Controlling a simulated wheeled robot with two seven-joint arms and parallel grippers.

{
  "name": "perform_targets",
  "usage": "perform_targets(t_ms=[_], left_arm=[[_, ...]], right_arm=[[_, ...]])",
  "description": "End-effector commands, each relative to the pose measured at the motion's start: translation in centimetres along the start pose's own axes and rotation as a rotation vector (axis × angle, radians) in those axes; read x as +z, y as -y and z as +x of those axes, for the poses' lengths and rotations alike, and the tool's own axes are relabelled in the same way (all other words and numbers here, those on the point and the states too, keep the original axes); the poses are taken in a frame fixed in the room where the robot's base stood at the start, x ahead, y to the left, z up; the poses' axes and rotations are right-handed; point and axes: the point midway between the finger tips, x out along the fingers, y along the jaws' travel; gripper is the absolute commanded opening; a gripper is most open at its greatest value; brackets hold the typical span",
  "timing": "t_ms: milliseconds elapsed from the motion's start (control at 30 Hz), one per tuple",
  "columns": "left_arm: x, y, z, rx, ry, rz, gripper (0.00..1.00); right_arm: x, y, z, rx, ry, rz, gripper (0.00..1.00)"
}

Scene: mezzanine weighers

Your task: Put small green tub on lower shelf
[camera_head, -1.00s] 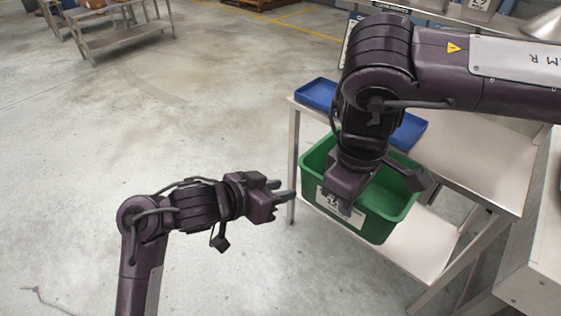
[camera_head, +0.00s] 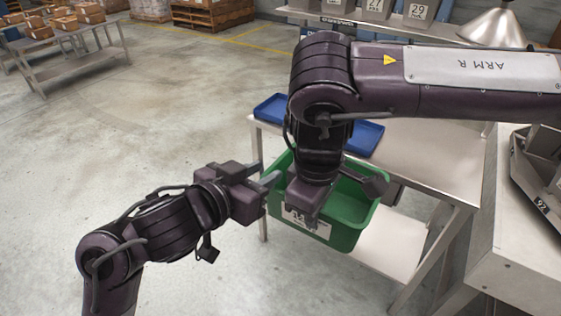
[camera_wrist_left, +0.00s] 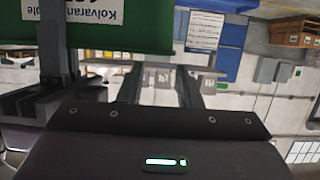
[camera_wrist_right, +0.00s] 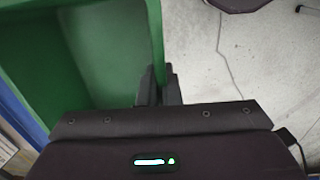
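The green tub (camera_head: 346,234) with a white label is upright at the front of the metal table, in front of the lower shelf (camera_head: 395,250) in the head view. My right gripper (camera_head: 300,214) reaches down onto its labelled wall. In the right wrist view, its fingers (camera_wrist_right: 158,88) are shut on the tub's wall (camera_wrist_right: 110,50), and the tub looks empty. My left gripper (camera_head: 264,175) is open and empty beside the tub's left end. The left wrist view shows its fingers (camera_wrist_left: 160,88) apart, with the labelled tub (camera_wrist_left: 150,38) close by. The tub's underside is hidden.
Blue trays (camera_head: 366,138) lie on the table top (camera_head: 430,155), partly behind my right arm. A metal cabinet with a weigher (camera_head: 540,185) stands at the right. A bench with boxes (camera_head: 70,40) is far left. The floor at left is clear.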

Motion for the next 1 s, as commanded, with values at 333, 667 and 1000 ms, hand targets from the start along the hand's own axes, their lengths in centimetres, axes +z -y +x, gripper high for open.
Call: perform_targets(t_ms=[333, 667, 1000], left_arm=[[0.1, 0.0, 5.6, -0.001, 0.003, 0.000, 0.32], [0.1, 0.1, 7.2, -0.003, 0.002, 0.001, 0.32], [0.1, 0.1, 7.2, -0.003, 0.003, 0.000, 0.11]], right_arm=[[0.0, 0.0, 0.0, 0.000, -0.001, 0.000, 0.00], [0.0, 0.0, 0.0, 0.000, -0.001, 0.000, 0.00], [-0.1, 0.1, -0.1, -0.001, -0.002, -0.003, 0.00]])
